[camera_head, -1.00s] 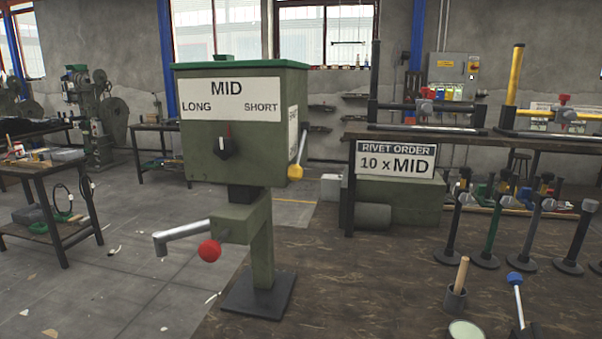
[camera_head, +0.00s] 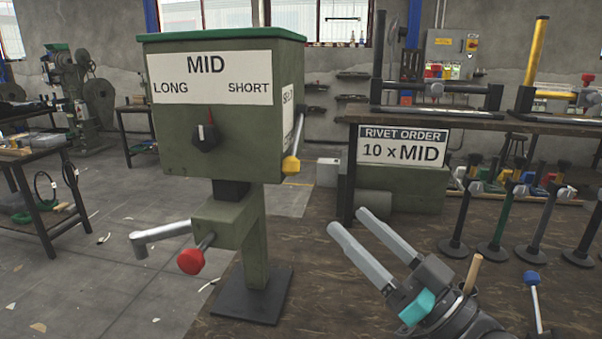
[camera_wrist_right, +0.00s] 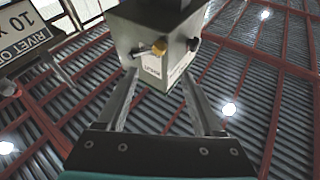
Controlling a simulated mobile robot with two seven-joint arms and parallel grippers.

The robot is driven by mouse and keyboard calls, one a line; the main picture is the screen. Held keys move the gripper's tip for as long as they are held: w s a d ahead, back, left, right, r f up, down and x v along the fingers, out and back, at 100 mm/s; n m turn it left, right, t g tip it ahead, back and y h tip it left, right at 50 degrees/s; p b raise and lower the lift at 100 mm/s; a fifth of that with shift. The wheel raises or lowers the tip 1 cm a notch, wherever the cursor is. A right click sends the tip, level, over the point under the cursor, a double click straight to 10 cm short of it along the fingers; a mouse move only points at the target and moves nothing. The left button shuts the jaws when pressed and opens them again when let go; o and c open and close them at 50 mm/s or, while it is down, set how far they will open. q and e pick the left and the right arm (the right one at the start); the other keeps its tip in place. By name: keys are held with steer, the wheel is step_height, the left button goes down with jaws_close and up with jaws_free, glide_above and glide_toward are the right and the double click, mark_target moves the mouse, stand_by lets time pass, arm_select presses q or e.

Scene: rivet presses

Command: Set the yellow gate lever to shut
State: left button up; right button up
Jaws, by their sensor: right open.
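The yellow gate lever (camera_head: 291,165) is on the right side of the green rivet press head (camera_head: 220,145). Its grey rod slants down to the yellow knob at its lower end. A white label sits beside it, too small to read surely. In the right wrist view the yellow knob (camera_wrist_right: 159,47) shows in front of the press head, beyond the fingers. My right gripper (camera_head: 350,220) is open and empty, below and to the right of the lever, apart from it. The same gripper shows open in the wrist view (camera_wrist_right: 160,78). My left gripper is out of view.
The press has a black selector dial (camera_head: 205,137) pointing up toward MID and a red-knobbed handle (camera_head: 192,260) low in front. A rivet order sign (camera_head: 403,149) stands behind my right gripper. Several posts stand at the right. A wooden-handled tool (camera_head: 473,272) is near my wrist.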

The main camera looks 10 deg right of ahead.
mark_target(297, 171)
steer(key=shift+x, duration=6.3)
steer(key=shift+d, duration=0.1)
steer(key=shift+c, duration=0.2)
jaws_close()
steer(key=shift+d, duration=0.1)
